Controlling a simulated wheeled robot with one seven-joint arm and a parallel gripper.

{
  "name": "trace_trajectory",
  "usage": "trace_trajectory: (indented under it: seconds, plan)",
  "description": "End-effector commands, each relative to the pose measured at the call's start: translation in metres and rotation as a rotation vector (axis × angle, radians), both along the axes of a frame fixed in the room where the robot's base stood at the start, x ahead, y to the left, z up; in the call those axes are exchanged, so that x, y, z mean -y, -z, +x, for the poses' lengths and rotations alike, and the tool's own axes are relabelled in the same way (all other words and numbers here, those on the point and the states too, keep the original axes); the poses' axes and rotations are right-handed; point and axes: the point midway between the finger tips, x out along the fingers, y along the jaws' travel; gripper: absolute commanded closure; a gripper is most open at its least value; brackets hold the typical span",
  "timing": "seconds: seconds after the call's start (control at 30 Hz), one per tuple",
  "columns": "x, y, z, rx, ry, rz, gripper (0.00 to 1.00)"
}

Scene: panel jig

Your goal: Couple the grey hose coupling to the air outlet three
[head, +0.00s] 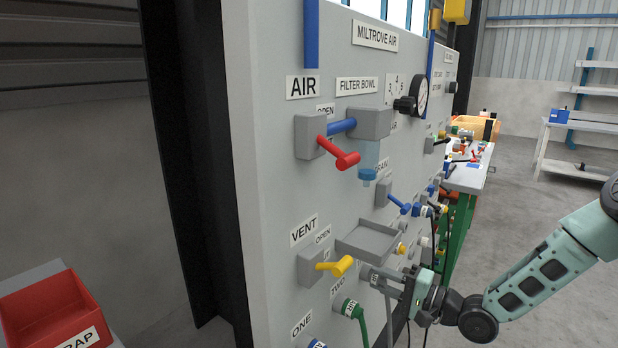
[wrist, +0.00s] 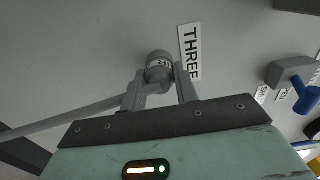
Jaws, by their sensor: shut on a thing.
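My gripper (head: 402,291) is at the lower part of the grey panel, its fingers pointing at the panel face. In the wrist view its two fingers (wrist: 160,80) are shut on the grey hose coupling (wrist: 159,62), a short cylinder with a small white tag. The coupling also shows in the head view (head: 372,274), close against the panel. The grey hose (wrist: 85,112) runs from it to the left in the wrist view. The THREE label (wrist: 190,50) is just right of the coupling. Air outlet three is hidden behind the coupling; I cannot tell whether the two are fully joined.
The yellow vent handle (head: 336,267) and a grey tray (head: 368,243) stick out just above my gripper. A green hose (head: 352,310) is at the TWO label (head: 338,286). A blue handle (wrist: 305,98) lies right in the wrist view. Open floor lies right of the panel.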

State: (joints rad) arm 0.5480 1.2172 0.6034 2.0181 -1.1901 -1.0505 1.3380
Motion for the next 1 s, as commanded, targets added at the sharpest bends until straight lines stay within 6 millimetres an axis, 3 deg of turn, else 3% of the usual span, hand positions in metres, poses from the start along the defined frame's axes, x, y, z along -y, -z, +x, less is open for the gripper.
trace_trajectory:
  seconds: [0.73, 1.0]
  plan:
    - [0.0001, 0.0000, -0.0009, -0.383, 0.000, 0.274, 1.00]
    - [0.0001, 0.0009, -0.0008, -0.423, 0.000, 0.304, 1.00]
